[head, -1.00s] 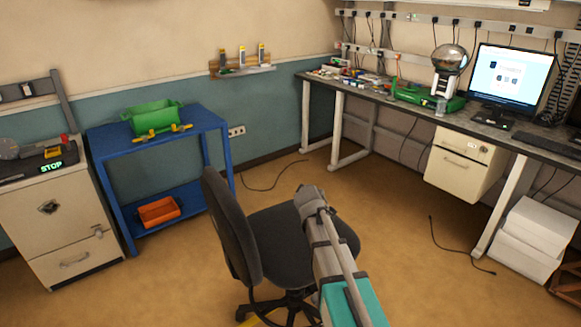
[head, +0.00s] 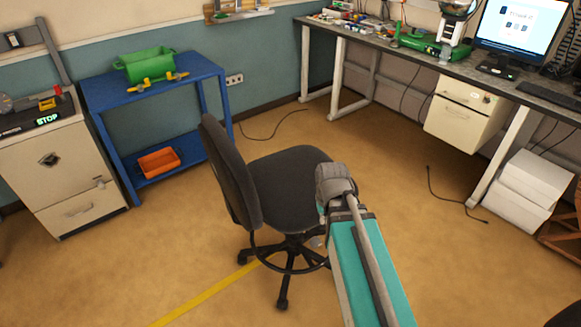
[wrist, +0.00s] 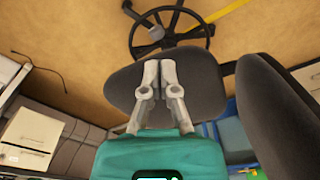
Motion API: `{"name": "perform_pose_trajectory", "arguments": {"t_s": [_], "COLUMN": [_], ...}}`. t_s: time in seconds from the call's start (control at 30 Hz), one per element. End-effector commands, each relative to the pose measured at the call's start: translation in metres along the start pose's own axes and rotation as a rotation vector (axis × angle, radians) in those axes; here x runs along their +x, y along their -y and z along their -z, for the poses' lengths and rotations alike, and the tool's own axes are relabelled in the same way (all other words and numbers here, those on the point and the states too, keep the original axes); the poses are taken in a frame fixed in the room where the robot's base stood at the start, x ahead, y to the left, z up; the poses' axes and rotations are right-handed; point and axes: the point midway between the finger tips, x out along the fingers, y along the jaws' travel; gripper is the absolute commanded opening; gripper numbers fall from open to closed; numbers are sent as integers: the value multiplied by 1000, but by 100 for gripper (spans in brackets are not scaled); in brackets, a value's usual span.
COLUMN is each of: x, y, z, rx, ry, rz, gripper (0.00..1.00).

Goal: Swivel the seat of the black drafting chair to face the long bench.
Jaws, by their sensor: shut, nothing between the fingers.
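The black drafting chair stands on the floor in the middle of the head view. Its seat (head: 290,188) extends right from the upright backrest (head: 232,175), so it faces roughly right, toward the bench side. The long bench (head: 400,55) runs along the wall at the back right. In the wrist view, the seat (wrist: 205,85) lies behind my fingers, with the backrest (wrist: 280,115) at the right and the foot ring above. My gripper (wrist: 160,68) is shut and empty at the seat's edge; I cannot tell whether it touches. In the head view my wrist hides the fingers.
A blue cart (head: 155,82) with a green bin (head: 150,66) and an orange bin (head: 158,161) stands at the left, beside a beige cabinet (head: 62,165). White drawers (head: 465,110) and white boxes (head: 522,190) are under the bench. Cables lie on the otherwise open floor.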

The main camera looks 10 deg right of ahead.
Motion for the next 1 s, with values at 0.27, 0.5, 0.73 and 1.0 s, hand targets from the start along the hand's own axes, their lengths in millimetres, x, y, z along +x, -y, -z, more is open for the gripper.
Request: {"name": "perform_pose_trajectory", "arguments": {"t_s": [0.27, 0.5, 0.73, 1.0], "x": [27, 54, 100, 154], "y": [0, 1, 1, 1], "z": [-4, -8, -15, -24], "rx": [1, -1, -2, -2], "ry": [6, 11, 19, 30], "rz": [1, 0, 0, 0], "gripper": [0, 0, 0, 0]}}
